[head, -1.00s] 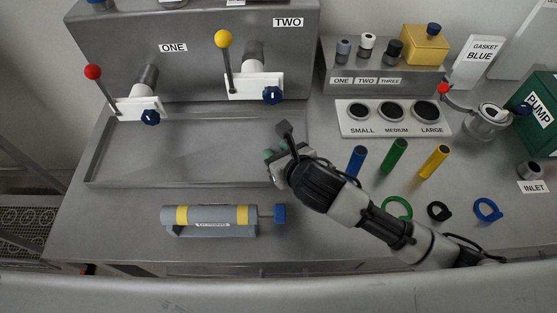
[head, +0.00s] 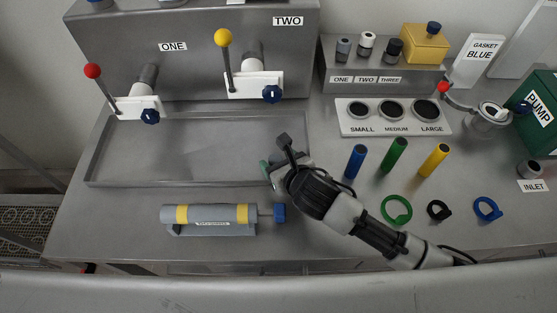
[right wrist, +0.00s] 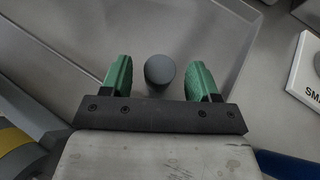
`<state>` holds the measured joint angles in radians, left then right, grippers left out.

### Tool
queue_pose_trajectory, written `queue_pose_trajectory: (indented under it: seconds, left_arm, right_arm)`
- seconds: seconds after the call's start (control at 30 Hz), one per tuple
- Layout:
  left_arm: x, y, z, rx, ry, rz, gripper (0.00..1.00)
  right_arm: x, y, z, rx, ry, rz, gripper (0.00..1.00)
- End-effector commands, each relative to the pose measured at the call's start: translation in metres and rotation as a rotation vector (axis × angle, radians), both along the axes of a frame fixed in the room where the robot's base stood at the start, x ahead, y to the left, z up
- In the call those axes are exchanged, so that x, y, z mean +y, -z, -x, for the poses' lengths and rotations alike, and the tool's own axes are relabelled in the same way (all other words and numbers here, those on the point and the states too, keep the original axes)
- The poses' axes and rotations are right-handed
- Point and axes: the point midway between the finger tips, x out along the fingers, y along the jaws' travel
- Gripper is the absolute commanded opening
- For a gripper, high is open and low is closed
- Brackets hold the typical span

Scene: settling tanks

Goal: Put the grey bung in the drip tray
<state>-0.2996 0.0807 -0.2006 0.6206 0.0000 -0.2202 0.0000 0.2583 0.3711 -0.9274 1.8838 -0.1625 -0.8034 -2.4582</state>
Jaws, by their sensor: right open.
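The grey bung (right wrist: 160,70) shows in the right wrist view as a dark grey round-topped cylinder, upright between my green fingers, with gaps on both sides. My right gripper (right wrist: 160,76) is open around it and not touching it. In the head view my right gripper (head: 268,170) is at the front right corner of the drip tray (head: 150,150), a wide shallow grey metal tray. The hand hides the bung there. In the wrist view the tray walls run behind the bung; whether it rests on the tray floor is hard to tell. My left gripper is not in view.
A grey cylinder device with yellow bands (head: 212,216) lies in front of the tray. Blue (head: 355,162), green (head: 394,156) and yellow (head: 433,160) tubes stand to the right, with rings before them. Valve levers (head: 227,70) overhang the tray's back.

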Motion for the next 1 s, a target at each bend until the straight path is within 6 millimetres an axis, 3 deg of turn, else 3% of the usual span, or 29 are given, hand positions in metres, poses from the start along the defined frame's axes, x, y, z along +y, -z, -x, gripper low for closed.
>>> queue_pose_trajectory:
  seconds: [0.23, 0.7, 1.0]
  left_arm:
    - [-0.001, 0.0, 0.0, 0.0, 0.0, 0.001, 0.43]
    - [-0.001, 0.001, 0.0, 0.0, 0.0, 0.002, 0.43]
    - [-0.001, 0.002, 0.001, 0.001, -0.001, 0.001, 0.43]
  right_arm:
    - [-0.005, -0.007, 0.008, -0.001, -0.001, 0.002, 0.61]
    - [-0.044, -0.051, 0.079, 0.001, -0.001, 0.001, 0.61]
    - [-0.051, -0.06, 0.092, 0.0, 0.001, 0.0, 0.61]
